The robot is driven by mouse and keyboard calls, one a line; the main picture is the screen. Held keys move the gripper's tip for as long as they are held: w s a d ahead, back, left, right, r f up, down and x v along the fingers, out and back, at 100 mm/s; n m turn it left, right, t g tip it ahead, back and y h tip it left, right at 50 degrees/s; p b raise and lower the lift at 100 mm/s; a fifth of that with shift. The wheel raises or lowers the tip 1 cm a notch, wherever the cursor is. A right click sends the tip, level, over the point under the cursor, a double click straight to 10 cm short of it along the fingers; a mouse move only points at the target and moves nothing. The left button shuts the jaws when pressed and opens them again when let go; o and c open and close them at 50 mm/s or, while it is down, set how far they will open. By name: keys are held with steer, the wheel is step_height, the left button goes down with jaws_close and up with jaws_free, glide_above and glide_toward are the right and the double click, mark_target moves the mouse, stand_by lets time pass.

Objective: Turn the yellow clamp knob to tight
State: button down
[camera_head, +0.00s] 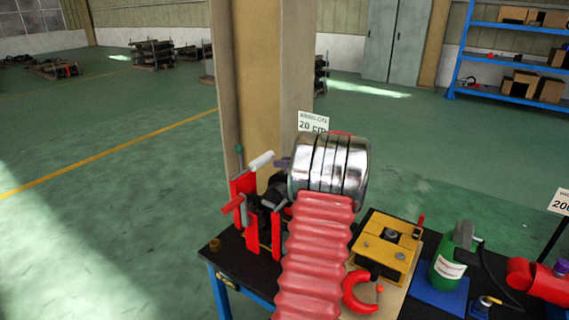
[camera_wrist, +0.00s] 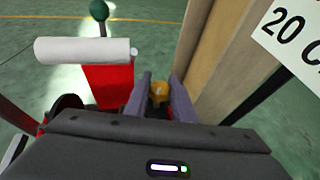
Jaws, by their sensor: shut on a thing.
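In the wrist view, the yellow clamp knob (camera_wrist: 159,91) shows as a small orange-yellow piece between the two purple-grey fingers of my gripper (camera_wrist: 162,96). The fingers are shut on it, one on each side. Its lower part is hidden by my gripper body, and no pointer or mark on it can be read. In the head view, a finger of my gripper (camera_head: 283,163) shows just left of my silver wrist rings, beside a red clamp stand (camera_head: 244,190). The knob is hidden there.
A white roller (camera_wrist: 85,50) and a green-ball lever (camera_wrist: 99,12) stand close to my gripper's left. A beige column (camera_wrist: 222,45) rises to the right.

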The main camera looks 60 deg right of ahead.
steer(key=shift+m+g+h, duration=1.2)
steer(key=shift+m+h, duration=0.7)
steer(key=shift+d+r+m+g+h, duration=0.1)
steer(key=shift+m+g+h, duration=1.6)
steer(key=shift+m, duration=0.4)
steer(key=c, duration=1.5)
jaws_free()
steer(key=shift+s, duration=0.1)
steer(key=shift+v, duration=6.9)
